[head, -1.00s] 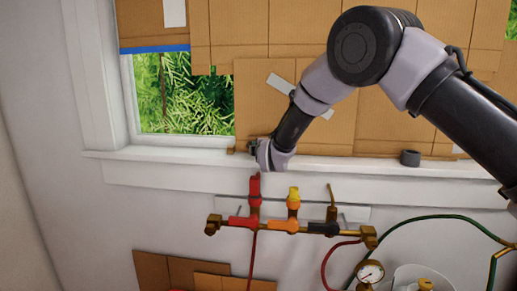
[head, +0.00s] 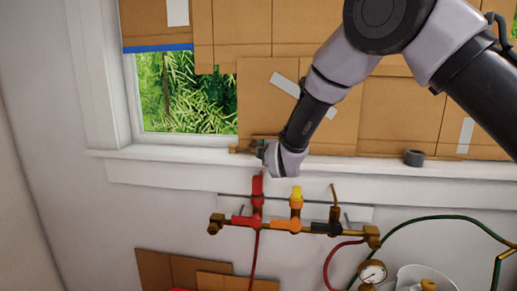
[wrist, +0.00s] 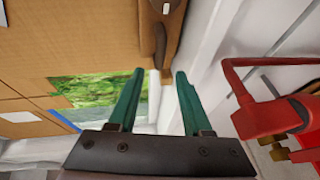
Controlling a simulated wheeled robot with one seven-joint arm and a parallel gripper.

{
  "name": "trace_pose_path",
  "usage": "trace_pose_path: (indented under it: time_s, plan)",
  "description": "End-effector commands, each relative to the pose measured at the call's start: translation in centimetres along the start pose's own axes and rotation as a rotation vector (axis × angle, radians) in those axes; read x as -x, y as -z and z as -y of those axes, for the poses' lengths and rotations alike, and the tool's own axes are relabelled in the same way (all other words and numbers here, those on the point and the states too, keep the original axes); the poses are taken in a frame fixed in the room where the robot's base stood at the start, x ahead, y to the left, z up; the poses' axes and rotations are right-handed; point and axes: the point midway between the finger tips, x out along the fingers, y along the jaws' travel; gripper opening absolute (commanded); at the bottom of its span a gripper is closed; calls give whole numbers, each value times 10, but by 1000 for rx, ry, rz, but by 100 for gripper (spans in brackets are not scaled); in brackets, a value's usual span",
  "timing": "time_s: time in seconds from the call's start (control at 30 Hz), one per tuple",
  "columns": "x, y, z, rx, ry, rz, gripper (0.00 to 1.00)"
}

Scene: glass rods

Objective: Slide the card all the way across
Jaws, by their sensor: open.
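The card appears to be the brown cardboard panel (head: 262,95) in the lower window row, with grey tape across it. Its left edge borders the uncovered window gap (head: 180,90), where green leaves show. My gripper (head: 256,143) is at the sill by the card's lower left corner, fingers toward the left. In the wrist view, my gripper's two green fingers (wrist: 159,74) stand apart with nothing clearly held between them. Cardboard (wrist: 75,45) fills the left there, and a dark brown knob-like piece (wrist: 160,40) lies beyond the fingertips. Whether the fingers touch the card cannot be told.
Below the sill (head: 340,166) is a brass manifold with red (head: 257,190), yellow-orange (head: 295,200) and dark valves. The red valve handle (wrist: 255,95) is close on the right in the wrist view. A dark tape roll (head: 414,158) sits on the sill at right.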

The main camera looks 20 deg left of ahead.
Motion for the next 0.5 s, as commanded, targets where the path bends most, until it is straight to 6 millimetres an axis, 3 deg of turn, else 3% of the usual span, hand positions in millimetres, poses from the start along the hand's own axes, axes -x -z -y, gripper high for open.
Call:
trace_pose_path:
  time_s: [0.2,0.5]
  plan:
    - [33,1,0,0,0,-1,50]
    - [41,0,0,0,0,-1,50]
